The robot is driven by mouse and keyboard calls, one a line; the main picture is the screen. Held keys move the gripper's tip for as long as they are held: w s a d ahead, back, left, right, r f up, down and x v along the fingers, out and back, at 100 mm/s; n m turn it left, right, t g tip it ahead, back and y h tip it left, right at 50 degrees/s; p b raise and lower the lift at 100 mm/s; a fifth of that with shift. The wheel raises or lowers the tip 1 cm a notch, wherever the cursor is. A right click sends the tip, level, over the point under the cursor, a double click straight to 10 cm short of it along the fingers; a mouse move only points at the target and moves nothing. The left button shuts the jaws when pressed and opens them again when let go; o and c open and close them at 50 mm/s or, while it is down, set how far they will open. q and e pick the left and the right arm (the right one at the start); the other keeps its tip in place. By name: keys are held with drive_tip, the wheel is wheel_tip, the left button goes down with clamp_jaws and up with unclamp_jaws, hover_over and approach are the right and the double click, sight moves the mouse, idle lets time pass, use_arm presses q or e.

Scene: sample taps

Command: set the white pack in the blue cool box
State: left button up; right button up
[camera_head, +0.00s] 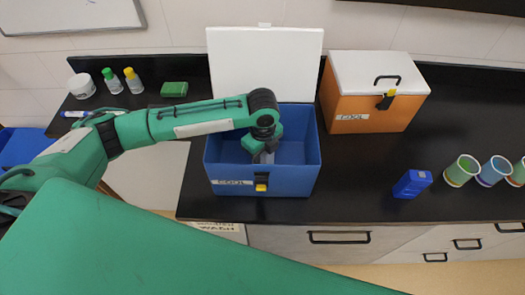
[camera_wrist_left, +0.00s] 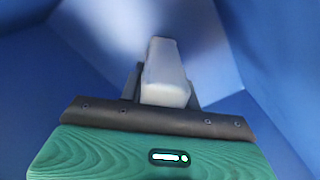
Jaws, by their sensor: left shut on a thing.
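The blue cool box (camera_head: 305,178) stands on the black counter with its white lid (camera_head: 265,65) raised at the back. My left gripper (camera_head: 264,157) reaches down inside the box. In the left wrist view my left gripper (camera_wrist_left: 164,92) is shut on the white pack (camera_wrist_left: 166,76), which stands out between the fingers. Blue walls surround it in that view. Whether the pack touches the box floor I cannot tell. In the head view the pack is mostly hidden by the gripper and arm. My right gripper is not in view.
An orange cool box (camera_head: 365,108) with its white lid shut stands right of the blue one. A blue pack-like block (camera_head: 412,183) and several striped cups (camera_head: 462,171) are further right. Small bottles (camera_head: 133,80), a white tub (camera_head: 82,86) and a green block (camera_head: 174,89) stand at left.

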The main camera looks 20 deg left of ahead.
use_arm(q)
drive_tip(key=o, duration=1.1)
drive_tip(key=shift+f, duration=0.1)
drive_tip(key=shift+c, duration=0.2)
drive_tip(key=shift+r, duration=0.6)
wheel_tip(320, 180, up, 11)
drive_tip(key=b, duration=0.3)
